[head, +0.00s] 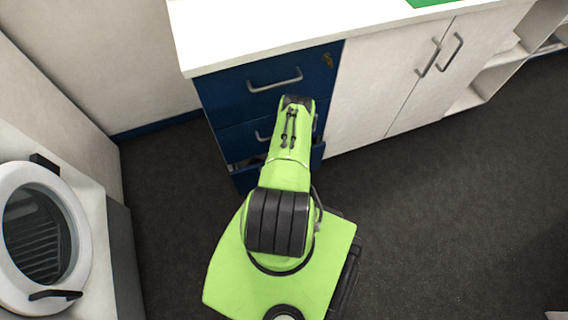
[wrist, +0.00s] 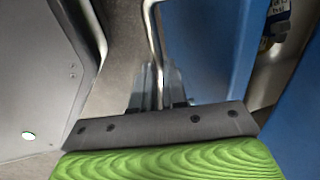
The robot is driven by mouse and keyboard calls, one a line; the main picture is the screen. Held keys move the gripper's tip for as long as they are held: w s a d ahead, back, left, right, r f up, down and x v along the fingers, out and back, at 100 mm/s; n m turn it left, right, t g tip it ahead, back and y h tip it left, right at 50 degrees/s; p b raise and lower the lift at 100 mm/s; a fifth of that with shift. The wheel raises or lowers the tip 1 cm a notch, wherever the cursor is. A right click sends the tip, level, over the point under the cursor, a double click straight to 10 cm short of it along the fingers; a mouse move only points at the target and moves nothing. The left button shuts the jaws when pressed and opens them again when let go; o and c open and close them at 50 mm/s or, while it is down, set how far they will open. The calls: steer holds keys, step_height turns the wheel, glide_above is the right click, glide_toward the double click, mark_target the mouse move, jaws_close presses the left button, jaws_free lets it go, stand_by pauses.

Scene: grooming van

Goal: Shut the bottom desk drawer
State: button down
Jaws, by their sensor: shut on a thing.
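The desk's blue bottom drawer (head: 246,181) stands partly open in the head view, with a dark gap above its front. My arm covers its middle. In the wrist view its blue front (wrist: 200,48) is beside the handle, and the gap behind it shows a labelled item (wrist: 279,18) inside. My gripper (wrist: 160,88) is shut on the metal drawer handle (wrist: 153,35), which runs between its fingers. The gripper itself is hidden behind my arm in the head view.
The upper blue drawers (head: 262,97) look shut. A white double-door cabinet (head: 400,85) adjoins them on the right. A white round-doored machine (head: 75,230) stands at the left. Dark floor (head: 430,220) is clear at right.

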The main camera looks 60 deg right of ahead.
steer(key=shift+w+d, duration=1.65)
steer(key=shift+d, duration=0.05)
steer(key=c, duration=1.2)
jaws_free()
steer(key=shift+o, duration=0.2)
step_height(320, 180, up, 7)
steer(key=s+a+p, duration=0.1)
steer(key=p, duration=0.3)
steer(key=shift+r, duration=0.2)
